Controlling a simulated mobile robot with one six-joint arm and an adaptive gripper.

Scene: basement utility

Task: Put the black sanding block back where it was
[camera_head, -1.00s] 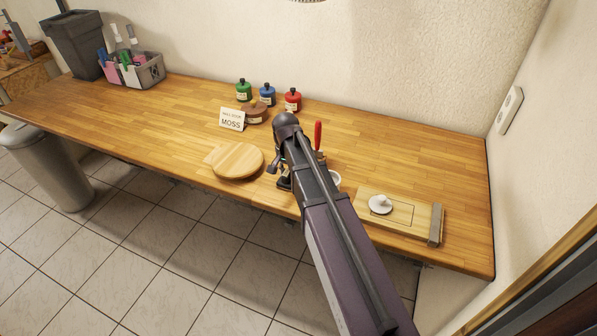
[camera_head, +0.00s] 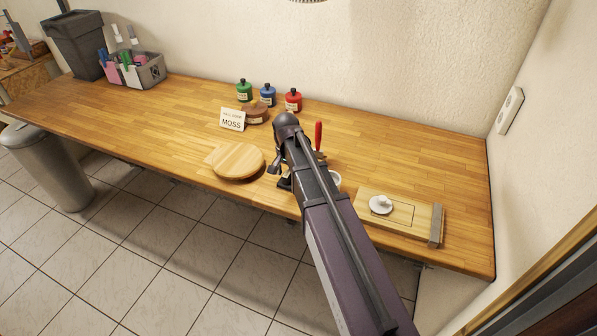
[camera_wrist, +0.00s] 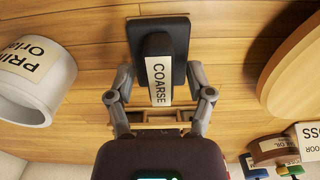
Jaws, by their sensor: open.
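The black sanding block (camera_wrist: 178,36), with a white label reading COARSE, shows in the wrist view. Part of it lies between the two fingers of my gripper (camera_wrist: 160,82). The fingers are open, one on each side of the block, and I cannot tell whether either touches it. In the head view my gripper (camera_head: 279,172) is low over the front part of the bench, and my arm hides most of it and the block. A small wooden frame-like piece (camera_wrist: 150,131) shows behind the fingers in the wrist view.
A round wooden board (camera_head: 237,160) lies left of my gripper. A white cup (camera_head: 335,181) and a red-handled tool (camera_head: 318,136) are close on the right. A wooden board with a white knob (camera_head: 381,204) lies farther right.

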